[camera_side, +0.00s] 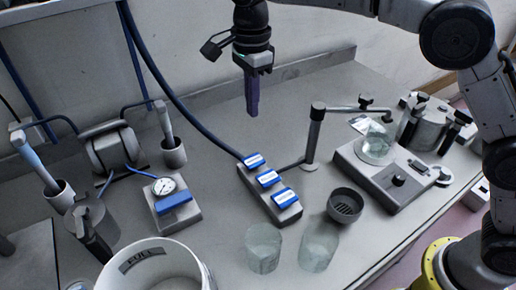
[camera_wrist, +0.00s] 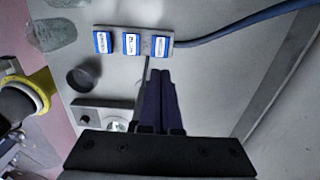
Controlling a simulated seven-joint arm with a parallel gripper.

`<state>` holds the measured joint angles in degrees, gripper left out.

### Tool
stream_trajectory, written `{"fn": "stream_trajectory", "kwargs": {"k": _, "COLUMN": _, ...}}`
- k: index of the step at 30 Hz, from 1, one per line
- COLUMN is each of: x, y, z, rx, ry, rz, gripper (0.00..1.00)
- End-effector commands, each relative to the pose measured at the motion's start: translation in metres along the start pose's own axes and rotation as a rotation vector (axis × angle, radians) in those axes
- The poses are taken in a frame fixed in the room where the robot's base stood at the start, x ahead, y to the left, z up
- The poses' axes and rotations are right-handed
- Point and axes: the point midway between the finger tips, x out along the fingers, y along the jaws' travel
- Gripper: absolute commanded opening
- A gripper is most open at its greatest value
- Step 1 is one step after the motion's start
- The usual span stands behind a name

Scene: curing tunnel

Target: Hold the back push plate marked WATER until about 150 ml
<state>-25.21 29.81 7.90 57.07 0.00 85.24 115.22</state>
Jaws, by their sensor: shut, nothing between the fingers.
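The grey block (camera_side: 246,180) carries three blue-and-white push plates in a row. The back push plate (camera_side: 254,160) is nearest the hose end; in the wrist view it is the right-hand one (camera_wrist: 162,46). Its lettering is too small to read. My gripper (camera_side: 252,112) is shut and empty, pointing down and hanging above the bench near the back plate, apart from it. Its dark fingers also show in the wrist view (camera_wrist: 160,75). A clear beaker (camera_side: 376,149) stands on a grey device with a knob (camera_side: 398,180); its liquid level cannot be read.
A post with a side arm (camera_side: 315,130) stands right of the block, its arm reaching toward the beaker. Two clear vessels (camera_side: 264,248) (camera_side: 319,245) and a dark round cup (camera_side: 345,205) stand in front. A gauge box (camera_side: 176,215) and white bucket (camera_side: 150,255) are left. A blue hose (camera_side: 190,105) runs behind.

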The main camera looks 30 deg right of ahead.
Motion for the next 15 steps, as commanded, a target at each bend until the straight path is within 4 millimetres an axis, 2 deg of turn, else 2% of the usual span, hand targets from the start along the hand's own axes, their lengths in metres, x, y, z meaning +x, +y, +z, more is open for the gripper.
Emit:
{"fn": "stream_trajectory", "kwargs": {"k": 5, "x": 0.024, "y": 0.001, "z": -0.001, "rx": 0.0, "ry": 0.002, "rz": 0.004, "gripper": 0.0}}
{"fn": "stream_trajectory", "kwargs": {"k": 15, "x": 0.09, "y": 0.001, "z": -0.001, "rx": 0.0, "ry": 0.002, "rz": 0.004, "gripper": 0.0}}
